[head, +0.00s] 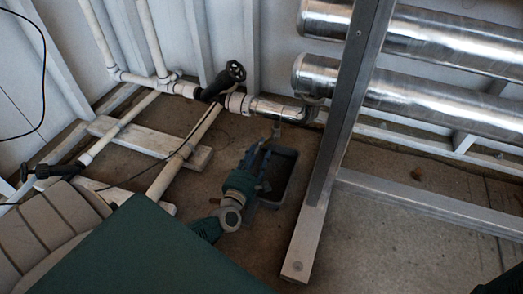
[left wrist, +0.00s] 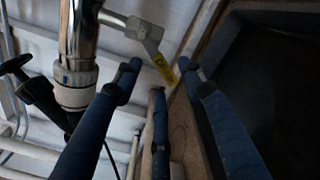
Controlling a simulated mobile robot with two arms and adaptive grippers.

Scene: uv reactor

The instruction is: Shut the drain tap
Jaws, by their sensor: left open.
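The drain tap (head: 277,131) hangs under the shiny steel pipe, near its right end in the head view. In the left wrist view the tap (left wrist: 145,30) is a small metal valve on a side branch, with a yellow-sleeved lever (left wrist: 165,68) pointing down. My left gripper (head: 259,157) is below the tap. Its blue fingers are open and empty. In the left wrist view the lever's end appears between the fingertips (left wrist: 158,76); whether any finger touches it cannot be told.
A dark tray (head: 291,163) lies on the floor right of my left gripper. A grey metal frame post (head: 342,130) stands farther right. A black handwheel valve (head: 235,72) sits on the white piping behind. Large steel cylinders (head: 400,85) fill the upper right.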

